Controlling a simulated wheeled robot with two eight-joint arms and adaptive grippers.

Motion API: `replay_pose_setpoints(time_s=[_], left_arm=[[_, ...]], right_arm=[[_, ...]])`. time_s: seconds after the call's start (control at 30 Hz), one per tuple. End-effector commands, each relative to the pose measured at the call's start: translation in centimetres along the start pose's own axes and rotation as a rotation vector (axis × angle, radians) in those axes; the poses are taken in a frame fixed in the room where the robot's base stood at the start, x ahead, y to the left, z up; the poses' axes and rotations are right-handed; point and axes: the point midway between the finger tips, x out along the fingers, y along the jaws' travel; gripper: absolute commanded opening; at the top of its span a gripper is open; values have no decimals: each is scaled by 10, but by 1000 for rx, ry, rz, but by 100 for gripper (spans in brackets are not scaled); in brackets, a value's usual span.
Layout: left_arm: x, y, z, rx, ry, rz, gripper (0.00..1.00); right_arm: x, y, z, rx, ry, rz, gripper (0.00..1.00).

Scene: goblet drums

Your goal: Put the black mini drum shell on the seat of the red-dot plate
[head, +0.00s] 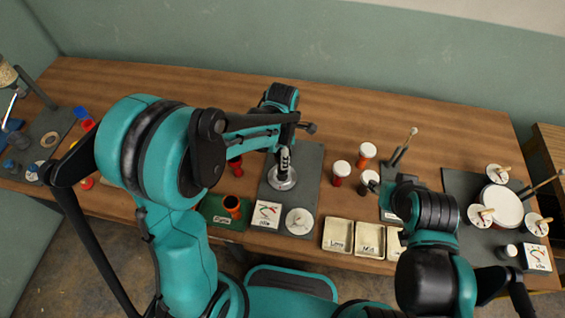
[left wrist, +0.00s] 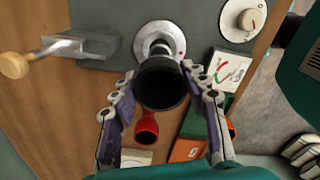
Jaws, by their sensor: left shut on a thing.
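The black mini drum shell (left wrist: 162,84) is between the two fingers of my left gripper (left wrist: 158,78) in the left wrist view. My left gripper is shut on it, and its dark open end faces the camera. Just beyond it in that view is the round silver seat (left wrist: 148,34) with a red dot (left wrist: 180,53) beside it, on the dark grey plate (left wrist: 115,15). In the head view my left gripper (head: 284,152) is above the silver seat (head: 283,183), and the shell is mostly hidden. I cannot tell whether shell and seat touch. My right gripper is not in view.
A white dial (head: 299,221) and a gauge card (head: 266,213) lie at the plate's near end. A lever with a wooden knob (left wrist: 14,65) stands on the plate. An orange cup (head: 232,206) is left, white-topped drums (head: 341,170) and labelled trays (head: 338,235) right.

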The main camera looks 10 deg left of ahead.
Motion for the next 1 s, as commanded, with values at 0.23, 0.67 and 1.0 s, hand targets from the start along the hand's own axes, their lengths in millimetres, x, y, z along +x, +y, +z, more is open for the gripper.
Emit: replay_pose_setpoints(time_s=[0.23,0.67,1.0], left_arm=[[26,2,0,1,0,0,15],[43,1,0,1,0,0,15],[44,1,0,1,0,0,65]], right_arm=[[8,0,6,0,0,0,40],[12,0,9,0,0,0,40],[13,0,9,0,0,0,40]])
